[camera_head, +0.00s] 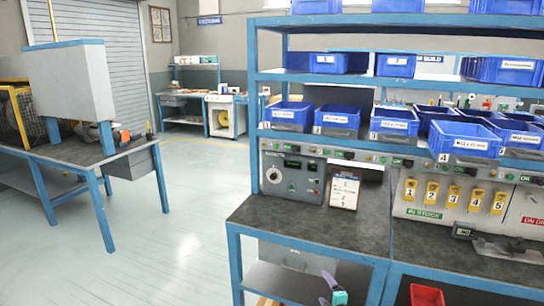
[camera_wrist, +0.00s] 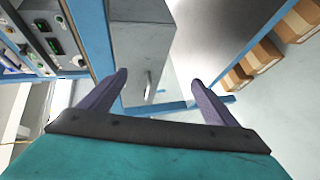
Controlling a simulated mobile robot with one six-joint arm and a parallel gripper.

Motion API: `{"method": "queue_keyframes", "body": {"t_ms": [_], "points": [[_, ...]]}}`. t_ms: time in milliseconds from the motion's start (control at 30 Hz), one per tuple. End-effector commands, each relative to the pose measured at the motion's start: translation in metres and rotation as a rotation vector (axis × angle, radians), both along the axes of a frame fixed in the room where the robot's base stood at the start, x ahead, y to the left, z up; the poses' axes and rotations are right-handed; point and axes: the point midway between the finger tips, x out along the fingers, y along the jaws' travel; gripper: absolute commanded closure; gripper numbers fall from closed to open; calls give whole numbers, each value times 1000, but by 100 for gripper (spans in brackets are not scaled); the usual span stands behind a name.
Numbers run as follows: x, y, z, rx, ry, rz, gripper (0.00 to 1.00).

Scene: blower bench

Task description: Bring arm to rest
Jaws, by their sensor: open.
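My gripper (camera_wrist: 160,82) shows in the wrist view with its two purple fingers spread apart and nothing between them. Behind the space between the fingers is a grey cabinet (camera_wrist: 143,45) with a handle; I cannot tell how far off it is. In the head view, part of my gripper (camera_head: 333,288) shows at the bottom edge, in front of the workbench (camera_head: 300,222) and below its top. The rest of my arm is out of that view.
Blue bins (camera_head: 395,120) line the bench shelf. A control panel (camera_head: 291,172) and a clipboard (camera_head: 344,190) stand at the back of the worktop. Cardboard boxes (camera_wrist: 262,55) sit at right in the wrist view. Another bench (camera_head: 85,150) stands left, with open floor (camera_head: 185,215) between.

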Motion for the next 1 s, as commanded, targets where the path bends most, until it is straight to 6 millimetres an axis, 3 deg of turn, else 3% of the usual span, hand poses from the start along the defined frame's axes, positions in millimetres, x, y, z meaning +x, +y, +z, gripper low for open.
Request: {"method": "queue_keyframes", "body": {"t_ms": [200, 500, 800, 1000], "points": [[-57, 4, -89, 134, 219, -200, 17], [-162, -2, -194, 280, 543, -511, 17], [-286, -9, -259, 400, 856, -852, 17], [-363, -6, -276, 471, 1050, -1080, 17]]}}
